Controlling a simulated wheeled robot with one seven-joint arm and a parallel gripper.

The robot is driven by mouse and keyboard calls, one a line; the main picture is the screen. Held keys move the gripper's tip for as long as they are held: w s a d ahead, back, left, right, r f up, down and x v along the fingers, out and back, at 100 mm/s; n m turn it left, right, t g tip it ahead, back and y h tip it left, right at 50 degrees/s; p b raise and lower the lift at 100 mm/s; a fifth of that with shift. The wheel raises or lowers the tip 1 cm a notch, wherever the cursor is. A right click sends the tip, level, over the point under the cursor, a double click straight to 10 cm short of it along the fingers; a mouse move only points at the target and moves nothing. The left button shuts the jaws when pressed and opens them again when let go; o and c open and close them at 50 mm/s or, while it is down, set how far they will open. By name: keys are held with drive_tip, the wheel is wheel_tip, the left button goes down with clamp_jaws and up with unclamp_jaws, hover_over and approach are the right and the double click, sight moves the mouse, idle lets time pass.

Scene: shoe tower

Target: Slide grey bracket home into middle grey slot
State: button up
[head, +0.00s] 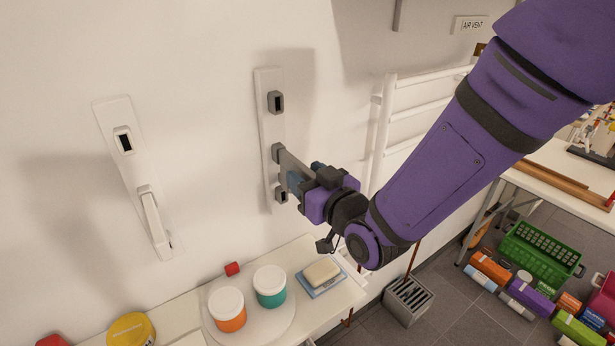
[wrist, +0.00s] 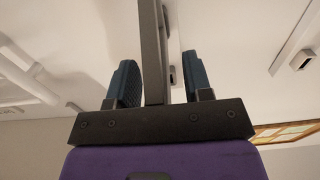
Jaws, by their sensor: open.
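The grey bracket (head: 292,163) reaches from the middle grey slot (head: 278,152) of the right wall strip (head: 268,125) towards my gripper. Its wall end meets that slot in the head view; how deep it sits is not clear. My gripper (head: 296,180) is open around the bracket's outer end. In the wrist view, the bracket (wrist: 152,50) stands between my two spread fingers (wrist: 160,85), with a gap on each side. An upper grey slot (head: 276,102) looks empty. The lower grey slot (head: 281,195) is partly hidden by my gripper.
A second wall strip (head: 118,115) at left has an upper slot and a white bracket (head: 152,222) lower down. Below, a shelf (head: 330,308) holds two lidded jars (head: 270,285) and soap on a blue dish (head: 322,285). A white rack (head: 385,125) stands right, behind my arm.

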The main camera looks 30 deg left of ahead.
drive_tip(key=v, duration=1)
drive_tip(key=shift+s+d, duration=0.2)
drive_tip(key=shift+d, duration=0.15)
idle(0.3)
drive_tip(key=w+d+r+m+t+h, duration=0.1)
drive_tip(key=w+d+r+m+h, duration=0.2)
drive_tip(key=d, duration=0.5)
drive_tip(key=w+d+r+m+h, duration=0.1)
drive_tip(key=w+d+r+h, duration=0.25)
drive_tip(key=d, duration=0.45)
drive_tip(key=w+d+r+m+t+h, duration=0.1)
drive_tip(key=w+d+r+m+h, duration=0.2)
drive_tip(key=d, duration=0.5)
drive_tip(key=s+d+r+m+g+h, duration=0.2)
drive_tip(key=s+d+h, duration=0.1)
drive_tip(key=s+d, duration=0.5)
drive_tip(key=s+d+r+m+g+h, duration=0.3)
drive_tip(key=s+d, duration=0.5)
drive_tip(key=d, duration=0.5)
drive_tip(key=shift+s+m, duration=0.2)
drive_tip(key=shift+m, duration=0.1)
